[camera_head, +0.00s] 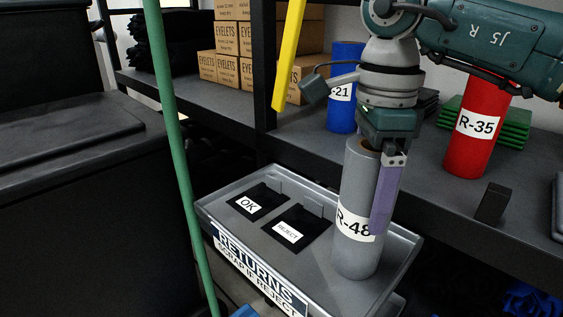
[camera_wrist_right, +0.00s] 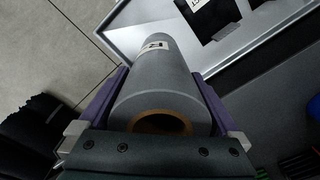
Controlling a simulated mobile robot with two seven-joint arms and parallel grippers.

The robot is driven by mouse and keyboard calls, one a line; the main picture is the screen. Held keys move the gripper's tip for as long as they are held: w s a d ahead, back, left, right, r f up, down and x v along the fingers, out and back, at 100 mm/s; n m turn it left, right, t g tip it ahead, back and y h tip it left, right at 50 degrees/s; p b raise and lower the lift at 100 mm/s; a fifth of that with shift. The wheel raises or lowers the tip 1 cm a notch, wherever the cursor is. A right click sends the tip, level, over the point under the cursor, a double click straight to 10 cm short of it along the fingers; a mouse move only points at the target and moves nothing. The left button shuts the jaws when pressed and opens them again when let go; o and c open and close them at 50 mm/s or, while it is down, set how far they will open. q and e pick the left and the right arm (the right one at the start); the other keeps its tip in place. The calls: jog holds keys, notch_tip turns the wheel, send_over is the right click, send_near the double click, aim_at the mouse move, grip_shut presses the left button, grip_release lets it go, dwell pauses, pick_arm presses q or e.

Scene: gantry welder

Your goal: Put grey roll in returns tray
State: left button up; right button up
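The grey roll (camera_head: 357,200), labelled R-48, stands roughly upright at the right end of the returns tray (camera_head: 213,209). I cannot tell whether its lower end rests on the tray floor or hangs just above it. My right gripper (camera_head: 385,195) comes down from above with its purple fingers along the roll. In the right wrist view the fingers flank the grey roll (camera_wrist_right: 155,85) on both sides, close against it, with its brown core facing the camera. My left gripper is not in view.
The tray has two dark pockets, marked OK (camera_head: 247,206) and REJECT (camera_head: 287,232). Behind it, a dark shelf (camera_head: 420,170) bears a red roll (camera_head: 476,140), a blue roll (camera_head: 342,112) and eyelet boxes (camera_head: 235,38). A green pole (camera_head: 172,110) stands left of the tray.

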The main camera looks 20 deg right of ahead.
jog(key=shift+r, duration=0.45)
notch_tip(320, 180, up, 11)
jog(key=p, duration=0.3)
jog(key=shift+f, duration=0.1)
jog(key=shift+r, duration=0.3)
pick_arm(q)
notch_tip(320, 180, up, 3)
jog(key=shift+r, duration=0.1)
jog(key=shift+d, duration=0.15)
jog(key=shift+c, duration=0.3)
